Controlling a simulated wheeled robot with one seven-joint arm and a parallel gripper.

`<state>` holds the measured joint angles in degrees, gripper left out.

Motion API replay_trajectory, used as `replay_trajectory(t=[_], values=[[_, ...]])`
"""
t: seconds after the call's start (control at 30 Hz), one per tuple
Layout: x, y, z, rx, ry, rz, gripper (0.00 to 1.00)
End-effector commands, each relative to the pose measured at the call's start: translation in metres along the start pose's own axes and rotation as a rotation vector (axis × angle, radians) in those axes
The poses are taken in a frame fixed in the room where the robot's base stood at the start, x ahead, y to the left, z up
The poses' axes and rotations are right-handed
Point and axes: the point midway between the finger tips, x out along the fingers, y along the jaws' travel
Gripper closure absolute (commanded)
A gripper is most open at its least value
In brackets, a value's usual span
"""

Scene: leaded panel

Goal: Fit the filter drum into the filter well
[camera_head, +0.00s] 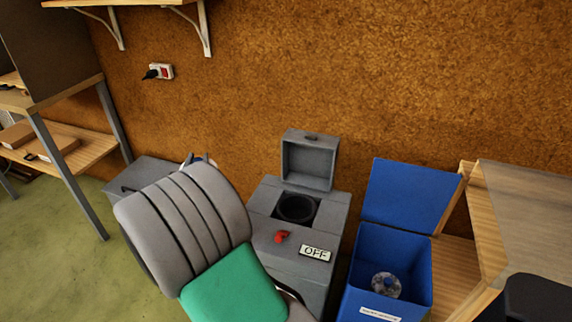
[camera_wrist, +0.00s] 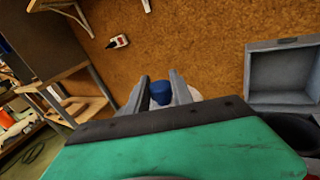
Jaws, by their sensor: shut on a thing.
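My gripper (camera_wrist: 162,90) is shut on the filter drum, whose blue top (camera_wrist: 160,94) shows between the two grey fingers. A pale rounded part shows beside the right finger. In the head view my grey and green arm hides most of the drum; only a small blue and white bit (camera_head: 196,160) shows above it. The filter well (camera_head: 297,208) is a round black opening in the top of a grey machine (camera_head: 337,205), under a raised lid (camera_head: 310,158). My gripper is left of the well and apart from it. The well's dark rim (camera_wrist: 292,128) is partly visible at right.
The machine has a red knob (camera_head: 281,237) and an OFF sign (camera_head: 315,253). A blue bin (camera_head: 418,285) with its lid up stands to its right, with a clear object inside. A grey box (camera_head: 135,178) is at left. Wooden shelving (camera_head: 85,152) stands further left.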

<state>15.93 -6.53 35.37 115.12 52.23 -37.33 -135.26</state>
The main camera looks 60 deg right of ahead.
Motion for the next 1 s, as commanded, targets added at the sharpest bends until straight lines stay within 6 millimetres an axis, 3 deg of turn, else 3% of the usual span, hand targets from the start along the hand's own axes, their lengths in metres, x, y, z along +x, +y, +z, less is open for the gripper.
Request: replay_trajectory(t=[0.03, 0.2, 0.3, 0.43, 0.5, 0.6, 1.0], values=[[0.018, -0.035, -0.007, -0.012, 0.001, -0.063, 1.00], [0.057, -0.144, -0.028, -0.038, 0.004, -0.235, 1.00], [0.067, -0.206, -0.041, -0.050, 0.009, -0.326, 1.00], [0.071, -0.267, -0.053, -0.057, 0.012, -0.410, 1.00], [0.070, -0.286, -0.057, -0.060, 0.014, -0.437, 1.00], [0.070, -0.300, -0.059, -0.061, 0.014, -0.455, 1.00], [0.068, -0.300, -0.058, -0.061, 0.014, -0.456, 1.00]])
